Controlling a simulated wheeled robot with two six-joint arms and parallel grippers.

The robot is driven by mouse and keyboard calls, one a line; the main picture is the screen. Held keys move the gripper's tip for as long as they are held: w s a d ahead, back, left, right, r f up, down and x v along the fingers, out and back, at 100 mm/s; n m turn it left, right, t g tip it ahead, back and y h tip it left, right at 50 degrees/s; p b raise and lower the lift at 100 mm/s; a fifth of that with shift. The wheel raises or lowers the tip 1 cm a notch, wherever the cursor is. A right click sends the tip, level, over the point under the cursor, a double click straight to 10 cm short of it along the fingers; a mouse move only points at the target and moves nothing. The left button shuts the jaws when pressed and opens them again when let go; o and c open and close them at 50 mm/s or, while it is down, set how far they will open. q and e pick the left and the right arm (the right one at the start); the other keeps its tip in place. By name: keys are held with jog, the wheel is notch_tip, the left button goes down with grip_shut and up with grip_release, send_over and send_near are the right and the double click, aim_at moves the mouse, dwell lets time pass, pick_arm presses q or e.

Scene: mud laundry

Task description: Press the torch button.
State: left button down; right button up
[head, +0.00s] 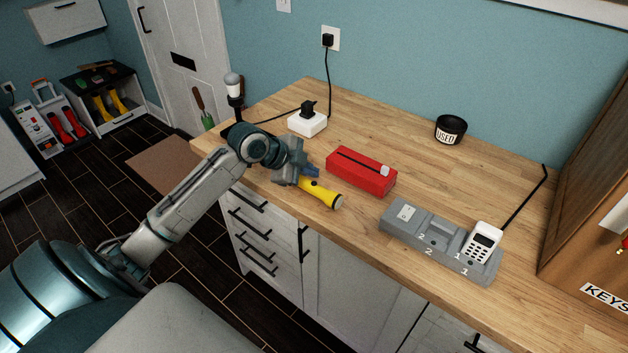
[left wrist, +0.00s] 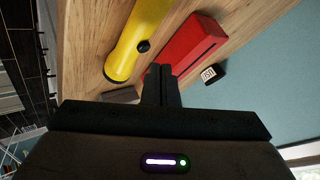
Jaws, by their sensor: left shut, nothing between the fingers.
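The yellow torch (head: 322,194) lies on its side on the wooden worktop, near its front edge. In the left wrist view the torch (left wrist: 127,57) shows a round black button (left wrist: 143,46) on its side. My left gripper (head: 314,173) is at the torch's rear part in the head view and hides that end. In the left wrist view its fingertips (left wrist: 161,70) are together and empty, just below and right of the button in the picture. I cannot tell whether they touch the torch. My right gripper is not in view.
A red box (head: 360,172) lies close beside the torch. A grey charging dock (head: 408,230) with a white handset (head: 482,241) stands to the right. A white plug block (head: 307,124) and a black "USED" cup (head: 451,129) are farther back. The worktop between cup and box is clear.

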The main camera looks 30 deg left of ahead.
pick_arm(q)
jog(key=shift+r, duration=0.1)
notch_tip(320, 180, up, 6)
jog(key=p, duration=0.5)
dwell(1.9)
